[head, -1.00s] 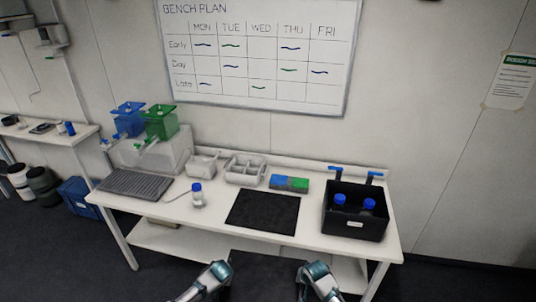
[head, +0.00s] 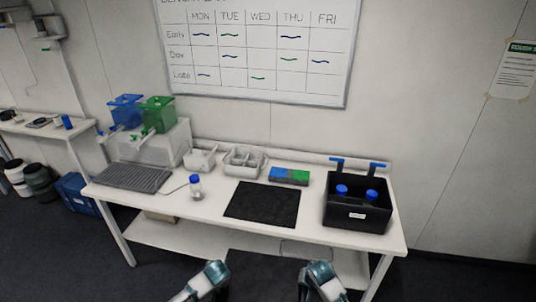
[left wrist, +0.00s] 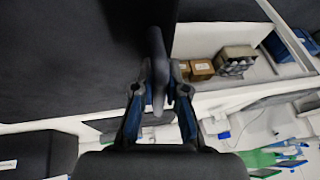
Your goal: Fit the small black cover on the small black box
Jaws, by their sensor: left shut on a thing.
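The small black box (head: 345,219) stands open on the right of the bench, a white label on its front and blue-capped bottles inside. A dark box with a white label, likely the same one, shows at the lower left of the left wrist view (left wrist: 45,150). A dark flat panel, likely the black cover (head: 265,272), lies between my grippers, in front of the bench. My left gripper (head: 213,271) is shut on a dark upright piece (left wrist: 157,65), apparently the cover's grip. My right gripper (head: 319,272) is at the panel's right side; its fingers cannot be made out.
A black mat (head: 262,204) lies mid-bench, left of the box. Blue handles (head: 357,163) rise behind the box. A blue-green block (head: 289,176), grey racks (head: 243,161) and a blue-capped bottle (head: 196,188) stand left of the box. The bench's front edge lies ahead of my grippers.

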